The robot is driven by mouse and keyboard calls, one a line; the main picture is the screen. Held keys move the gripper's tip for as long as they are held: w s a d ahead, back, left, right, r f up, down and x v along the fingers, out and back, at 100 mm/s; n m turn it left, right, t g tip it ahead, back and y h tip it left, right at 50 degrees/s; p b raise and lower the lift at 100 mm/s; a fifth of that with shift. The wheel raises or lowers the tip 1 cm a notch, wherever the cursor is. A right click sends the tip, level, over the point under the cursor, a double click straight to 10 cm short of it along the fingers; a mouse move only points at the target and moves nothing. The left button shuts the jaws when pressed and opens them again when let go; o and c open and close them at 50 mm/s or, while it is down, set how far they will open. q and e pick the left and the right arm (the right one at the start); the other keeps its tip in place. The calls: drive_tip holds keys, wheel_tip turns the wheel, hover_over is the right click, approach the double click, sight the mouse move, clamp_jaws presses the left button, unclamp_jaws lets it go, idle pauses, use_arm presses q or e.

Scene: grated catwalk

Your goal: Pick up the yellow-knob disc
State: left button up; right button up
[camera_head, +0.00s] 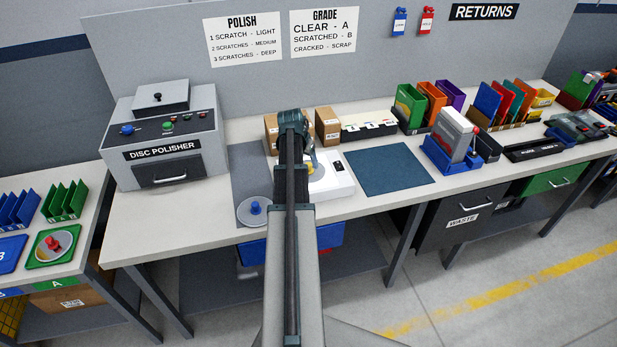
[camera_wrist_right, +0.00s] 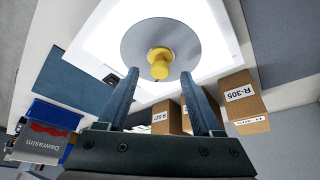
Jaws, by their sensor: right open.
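The yellow-knob disc is a grey disc (camera_wrist_right: 185,42) with a yellow knob (camera_wrist_right: 160,64). It lies on a bright white light box (camera_head: 338,186) on the bench. In the head view my right arm hides most of it, and a bit of the yellow knob (camera_head: 311,166) shows. My right gripper (camera_wrist_right: 160,76) is open and empty. In the right wrist view its two fingers point at the knob, one to each side; I cannot tell how far above it they are. My left gripper is not in view.
A blue-knob disc (camera_head: 255,210) lies on the grey mat left of my arm. A red-knob disc (camera_head: 53,243) sits on a green tray at the left. Cardboard boxes (camera_head: 327,125) stand behind the light box. The disc polisher (camera_head: 165,140) is left; a dark blue mat (camera_head: 390,170) is bare.

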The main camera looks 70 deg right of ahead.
drive_tip(key=shift+b+x, duration=0.6)
drive_tip(key=shift+x, duration=0.55)
drive_tip(key=shift+r, duration=0.1)
clamp_jaws()
